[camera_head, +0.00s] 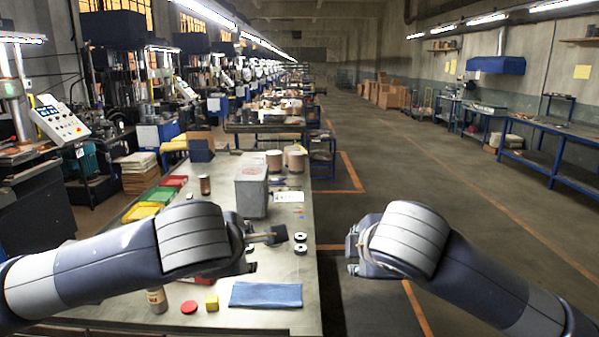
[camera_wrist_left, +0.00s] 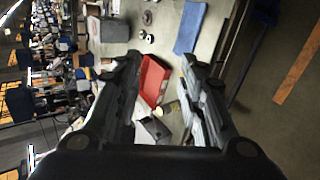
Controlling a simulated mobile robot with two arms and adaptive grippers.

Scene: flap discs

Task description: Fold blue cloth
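The blue cloth (camera_head: 266,294) lies flat as a wide rectangle near the front right of the workbench (camera_head: 290,215). It also shows in the left wrist view (camera_wrist_left: 189,27), towards the top right. My left gripper (camera_head: 262,252) is above the bench, beyond the cloth and apart from it. In the left wrist view its two fingers (camera_wrist_left: 160,65) stand apart with nothing held between them. My right gripper (camera_head: 352,252) is over the floor right of the bench, with its fingers apart and nothing seen in it.
A grey canister (camera_head: 251,190) and coloured bins (camera_head: 142,211) are farther back.

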